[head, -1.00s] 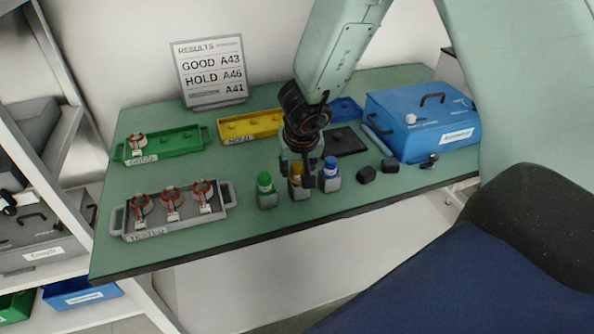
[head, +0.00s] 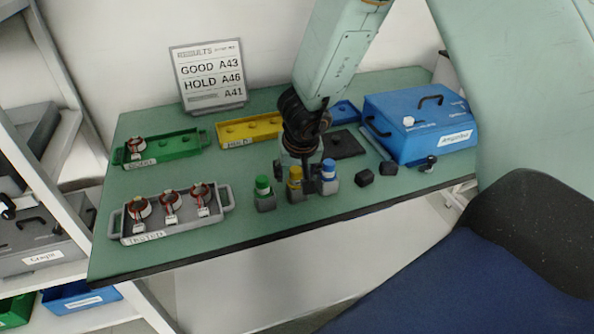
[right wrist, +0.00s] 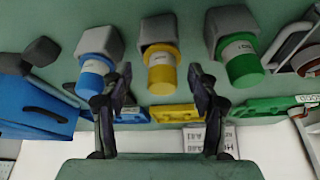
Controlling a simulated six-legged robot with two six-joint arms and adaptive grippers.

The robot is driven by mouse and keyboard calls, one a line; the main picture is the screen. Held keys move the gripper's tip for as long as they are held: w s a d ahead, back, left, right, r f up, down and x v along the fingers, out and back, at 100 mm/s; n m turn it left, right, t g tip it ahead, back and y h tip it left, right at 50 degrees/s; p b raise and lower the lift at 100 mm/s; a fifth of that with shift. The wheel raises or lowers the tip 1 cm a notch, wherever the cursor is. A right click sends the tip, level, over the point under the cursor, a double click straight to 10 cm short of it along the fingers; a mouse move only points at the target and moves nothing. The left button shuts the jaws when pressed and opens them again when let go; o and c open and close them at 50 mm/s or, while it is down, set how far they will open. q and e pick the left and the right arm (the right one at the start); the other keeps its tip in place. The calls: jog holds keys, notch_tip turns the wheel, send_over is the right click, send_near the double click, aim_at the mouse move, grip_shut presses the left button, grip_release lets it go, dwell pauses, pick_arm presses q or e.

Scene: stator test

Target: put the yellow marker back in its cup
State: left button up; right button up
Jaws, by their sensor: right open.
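The yellow marker (head: 295,176) stands upright in a grey cup (head: 296,195), in the middle of a row of three. In the right wrist view the yellow marker (right wrist: 161,72) shows below its grey cup (right wrist: 158,29), between my two fingers. My right gripper (head: 295,181) is open; in the right wrist view it (right wrist: 160,80) has one finger on each side of the marker, with visible gaps. In the head view the gripper partly covers the marker's surroundings. My left gripper is not in view.
The green marker (head: 263,186) and blue marker (head: 329,170) stand in cups close on either side. Two small black blocks (head: 364,177) lie right of the cups. The grey tray (head: 224,207) with stators is to the left, and a blue case (head: 400,150) at the right.

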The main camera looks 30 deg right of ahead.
jog(key=shift+w, duration=0.1)
jog(key=shift+r, duration=0.2)
jog(key=p+v, duration=0.8)
jog(key=v, duration=0.5)
jog(key=s+d+f+n+g+h, duration=0.1)
jog(key=s+f+n+g+h, duration=0.15)
jog(key=s+f, duration=1.05)
jog(key=s+a+f+n+y, duration=0.1)
jog(key=s+a+f+y, duration=0.1)
jog(key=s, duration=0.5)
jog(key=s+a+f+n+g+y, duration=0.1)
jog(key=s+a+f+y, duration=0.1)
jog(key=s+a+f, duration=0.3)
notch_tip(320, 180, down, 2)
jog(key=s, duration=0.2)
jog(key=shift+s+b, duration=0.3)
jog(key=shift+s, duration=0.05)
jog(key=shift+a+f+g, duration=0.1)
jog(key=shift+g, duration=0.15)
